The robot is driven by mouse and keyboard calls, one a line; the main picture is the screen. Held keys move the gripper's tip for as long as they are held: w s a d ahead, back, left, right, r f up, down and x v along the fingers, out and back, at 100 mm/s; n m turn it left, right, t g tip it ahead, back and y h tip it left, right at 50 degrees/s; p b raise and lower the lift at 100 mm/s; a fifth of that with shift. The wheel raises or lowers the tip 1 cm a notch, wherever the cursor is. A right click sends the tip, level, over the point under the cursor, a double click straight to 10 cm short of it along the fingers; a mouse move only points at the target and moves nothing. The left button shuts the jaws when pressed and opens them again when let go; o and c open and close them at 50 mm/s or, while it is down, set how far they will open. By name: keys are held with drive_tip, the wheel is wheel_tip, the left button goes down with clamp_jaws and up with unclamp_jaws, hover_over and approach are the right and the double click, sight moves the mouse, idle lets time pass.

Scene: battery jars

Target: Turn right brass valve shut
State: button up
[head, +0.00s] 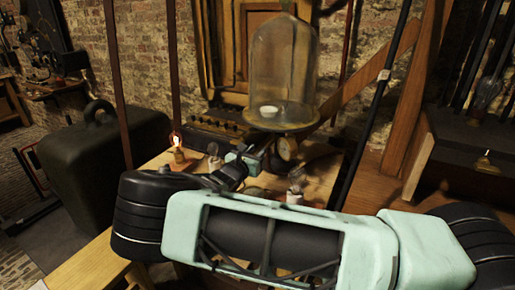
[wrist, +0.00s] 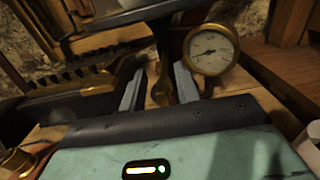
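In the wrist view my gripper (wrist: 158,82) has its two grey fingers apart. A brass piece (wrist: 161,92), which looks like the valve handle, stands between them. There seems to be a gap on each side of it, though contact lower down is hard to judge. A round brass-rimmed gauge (wrist: 211,49) is just right of the fingers. In the head view my gripper (head: 242,163) is low beside the bell jar's stand, left of the gauge (head: 286,148). The valve is hidden there behind my arm and gripper.
A glass bell jar (head: 284,65) stands on a round plate (head: 283,120) above the wooden bench (head: 150,166). A dark case (head: 98,155) is further left. A small white jar (head: 295,197) is on the right.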

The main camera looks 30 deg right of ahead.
drive_tip(key=shift+w+d, duration=0.35)
drive_tip(key=shift+d, duration=0.2)
clamp_jaws()
drive_tip(key=shift+m, duration=0.3)
drive_tip(key=shift+s+d+f+m+b, duration=0.2)
drive_tip(key=shift+s+f+m+b, duration=0.2)
drive_tip(key=shift+m+b, duration=1.75)
drive_tip(key=shift+s+d+f+m+b, duration=0.3)
drive_tip(key=shift+f+m+b, duration=0.35)
drive_tip(key=shift+m, duration=2.95)
drive_tip(key=shift+s+d+f+m+b, duration=0.15)
drive_tip(key=shift+s+f+m+b, duration=0.2)
drive_tip(key=shift+m+b, duration=1.9)
drive_tip(key=shift+m+p, duration=0.55)
drive_tip(key=shift+m, duration=0.25)
